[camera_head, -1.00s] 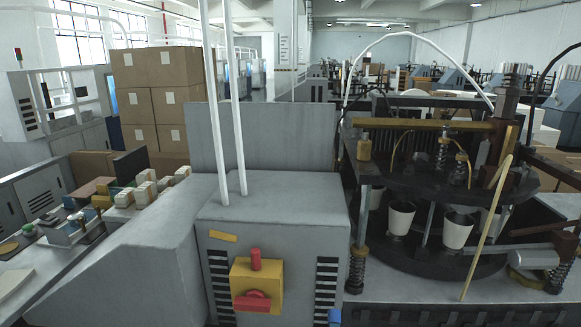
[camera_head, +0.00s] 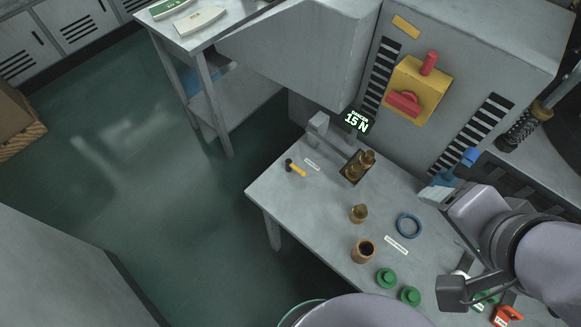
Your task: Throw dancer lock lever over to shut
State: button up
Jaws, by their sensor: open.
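A small lever with a black head and a yellow grip (camera_head: 296,168) is on the grey worktable, at the left beside a white label; it looks like the dancer lock lever. The label is too small to read. Right of it stands the dancer's grey post (camera_head: 318,124), with an arm reaching to a brass part (camera_head: 359,164). A display (camera_head: 357,121) behind reads 15 N. My gripper (camera_head: 455,171) is at the right, open, its blue-tipped fingers near the machine's lower corner. It is well to the right of the lever and apart from it.
The worktable (camera_head: 285,195) also holds a small brass piece (camera_head: 358,213), a brown cup (camera_head: 363,250), a blue ring (camera_head: 409,225) and green round parts (camera_head: 386,278). The machine housing with a red-and-yellow switch (camera_head: 418,90) rises behind. Open floor (camera_head: 150,170) lies left.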

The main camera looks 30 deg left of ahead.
aim_at(289, 165)
jog(key=u, duration=1.4)
